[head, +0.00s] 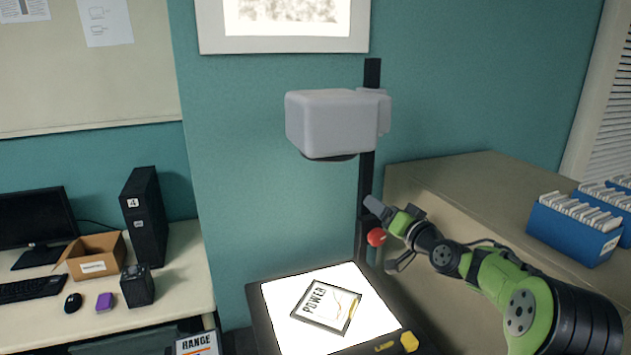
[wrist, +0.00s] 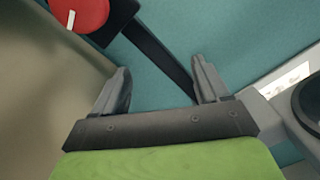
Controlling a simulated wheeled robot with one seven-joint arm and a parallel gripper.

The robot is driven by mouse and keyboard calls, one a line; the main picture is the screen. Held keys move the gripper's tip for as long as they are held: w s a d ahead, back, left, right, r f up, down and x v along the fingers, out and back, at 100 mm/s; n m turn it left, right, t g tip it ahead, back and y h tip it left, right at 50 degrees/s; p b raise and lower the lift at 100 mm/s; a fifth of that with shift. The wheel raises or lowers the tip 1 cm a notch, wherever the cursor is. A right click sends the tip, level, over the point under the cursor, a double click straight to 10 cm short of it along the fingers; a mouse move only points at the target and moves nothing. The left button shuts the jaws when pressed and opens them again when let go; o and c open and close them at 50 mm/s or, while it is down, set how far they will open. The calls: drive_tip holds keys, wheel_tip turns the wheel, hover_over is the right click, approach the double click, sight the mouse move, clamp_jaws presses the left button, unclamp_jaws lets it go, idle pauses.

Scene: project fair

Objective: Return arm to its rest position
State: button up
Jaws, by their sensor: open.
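My arm, green and black, reaches in from the right side of the head view. My gripper (head: 384,236) is beside the projector's dark post, next to its red knob (head: 376,237). In the wrist view my gripper (wrist: 160,85) has its two grey fingers spread apart with nothing between them. The red knob (wrist: 80,12) shows at the upper left there, outside the fingers. I cannot tell whether a finger touches the post or knob.
An overhead projector with a grey head (head: 335,122) stands over a lit plate (head: 285,300), on which a framed "POWER" card (head: 327,307) lies. A beige cabinet (head: 450,185) with blue file boxes (head: 575,228) is at right. A desk (head: 190,270) with a computer, cardboard box and small items is at left.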

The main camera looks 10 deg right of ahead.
drive_tip(key=s+a+f+n+g+h, duration=0.1)
drive_tip(key=s+a+n+g, duration=0.4)
drive_tip(key=s+a, duration=0.85)
drive_tip(key=s+f+g+h, duration=0.1)
drive_tip(key=s+f+g, duration=0.2)
drive_tip(key=s, duration=1.1)
drive_tip(key=s+d+f+m+g+h, duration=0.1)
drive_tip(key=s+f+g+h, duration=0.1)
drive_tip(key=s, duration=1.3)
drive_tip(key=shift+s+f+m+g+h, duration=0.3)
drive_tip(key=shift+f+g, duration=0.6)
